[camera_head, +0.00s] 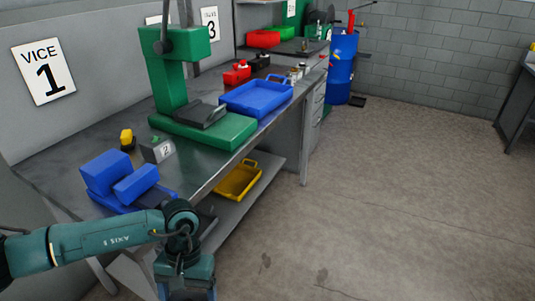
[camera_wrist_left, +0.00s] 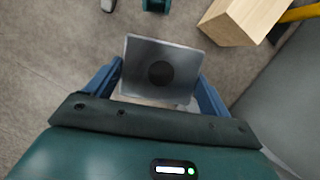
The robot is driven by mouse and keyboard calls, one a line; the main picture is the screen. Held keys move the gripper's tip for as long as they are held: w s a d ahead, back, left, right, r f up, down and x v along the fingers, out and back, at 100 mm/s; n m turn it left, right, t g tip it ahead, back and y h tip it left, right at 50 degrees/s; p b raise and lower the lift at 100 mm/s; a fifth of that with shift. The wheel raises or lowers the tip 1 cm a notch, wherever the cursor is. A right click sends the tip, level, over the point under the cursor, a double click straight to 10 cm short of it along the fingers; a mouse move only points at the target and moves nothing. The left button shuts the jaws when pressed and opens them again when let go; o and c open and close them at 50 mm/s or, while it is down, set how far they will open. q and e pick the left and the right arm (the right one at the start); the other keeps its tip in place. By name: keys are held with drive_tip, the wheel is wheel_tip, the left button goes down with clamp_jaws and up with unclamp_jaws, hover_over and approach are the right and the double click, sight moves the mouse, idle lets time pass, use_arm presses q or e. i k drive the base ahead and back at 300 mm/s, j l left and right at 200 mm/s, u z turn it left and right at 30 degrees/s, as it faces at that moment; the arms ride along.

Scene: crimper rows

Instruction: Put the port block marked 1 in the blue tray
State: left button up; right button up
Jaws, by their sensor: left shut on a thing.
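My left gripper (camera_wrist_left: 158,90) is shut on a grey metal port block (camera_wrist_left: 145,55) with a dark round hole in its face. The block sits between the two blue fingers, and no number shows on the side I see. In the head view my left gripper (camera_head: 186,285) is at the bottom edge, in front of the bench, and its fingertips and block are not visible there. The blue tray (camera_head: 262,108) stands farther along the bench, beyond the green press, and looks empty. My right gripper is in neither view.
A grey block marked 2 (camera_head: 158,151) stands on the bench near a yellow-topped item (camera_head: 127,139). A blue vice (camera_head: 110,172) sits at the near end. A green press (camera_head: 165,85) stands before the tray. A yellow tray (camera_head: 238,181) lies on the lower shelf.

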sight(256, 107)
drive_tip(key=i+l, duration=0.85)
drive_tip(key=i, duration=0.25)
drive_tip(key=i+l, duration=0.25)
drive_tip(key=i, duration=0.2)
